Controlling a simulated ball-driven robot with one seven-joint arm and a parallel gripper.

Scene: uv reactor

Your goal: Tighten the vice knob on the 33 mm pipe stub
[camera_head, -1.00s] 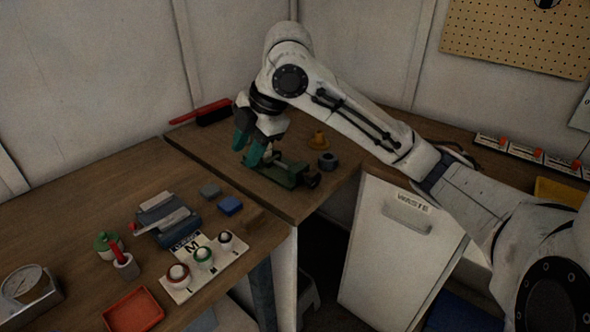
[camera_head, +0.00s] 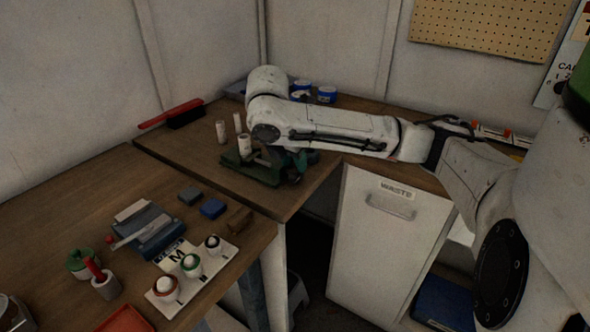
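The green vice (camera_head: 240,168) sits on the corner bench. A short white pipe stub (camera_head: 245,147) stands upright at the vice, seemingly in its jaws. Two more white pipe pieces, one nearer (camera_head: 221,132) and one behind (camera_head: 238,122), stand upright at its back left. My gripper (camera_head: 299,162), with teal fingers, is low at the right end of the vice, where the knob was seen earlier. My wrist and the fingers largely hide the knob. I cannot tell whether the fingers touch it, or how far apart they are.
A red-handled brush (camera_head: 185,116) lies at the back left. Blue-and-white containers (camera_head: 326,94) stand behind my arm. A white waste bin (camera_head: 380,240) stands right of the bench edge. The left bench holds a blue-grey device (camera_head: 150,235), small blocks (camera_head: 213,208) and a button panel (camera_head: 190,265).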

